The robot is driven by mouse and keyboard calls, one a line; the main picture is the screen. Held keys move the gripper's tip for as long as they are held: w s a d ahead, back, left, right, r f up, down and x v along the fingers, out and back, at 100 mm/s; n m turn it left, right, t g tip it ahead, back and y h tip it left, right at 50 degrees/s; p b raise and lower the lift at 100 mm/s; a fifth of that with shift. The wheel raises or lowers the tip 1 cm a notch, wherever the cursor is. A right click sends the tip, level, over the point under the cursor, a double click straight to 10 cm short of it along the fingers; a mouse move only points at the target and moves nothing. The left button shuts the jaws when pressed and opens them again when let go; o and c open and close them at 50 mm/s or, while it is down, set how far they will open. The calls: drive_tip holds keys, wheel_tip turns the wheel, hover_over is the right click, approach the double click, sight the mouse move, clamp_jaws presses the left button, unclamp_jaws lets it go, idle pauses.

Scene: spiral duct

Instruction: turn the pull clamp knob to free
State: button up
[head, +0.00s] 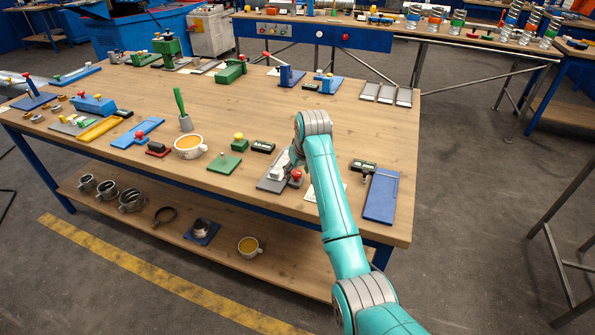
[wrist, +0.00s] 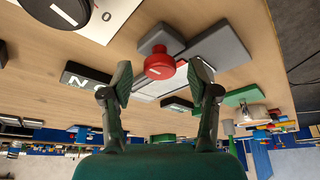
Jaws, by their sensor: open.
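A red round knob (wrist: 160,67) with a short white mark on its side shows in the wrist view. It sits at the end of a grey block (wrist: 219,46) and a light base plate, and I take it for the pull clamp knob. My gripper (wrist: 159,80) is open, with one finger on each side of the knob in the picture; gaps show and I cannot tell the depth between them. In the head view a red knob (head: 296,175) stands beside a grey plate (head: 270,184) near the table's front edge. There my gripper (head: 288,165) is partly hidden by my arm.
A dark round part with a white line (wrist: 72,9) is close at the wrist view's upper left. A black label block (wrist: 84,75) lies nearby. On the wooden table (head: 330,125), a green plate (head: 224,164) is left and a blue plate (head: 381,198) right.

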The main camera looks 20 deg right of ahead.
drive_tip(key=shift+w+f, duration=0.1)
drive_tip(key=shift+f, duration=0.05)
drive_tip(key=c, duration=1.1)
drive_tip(key=shift+c, duration=0.2)
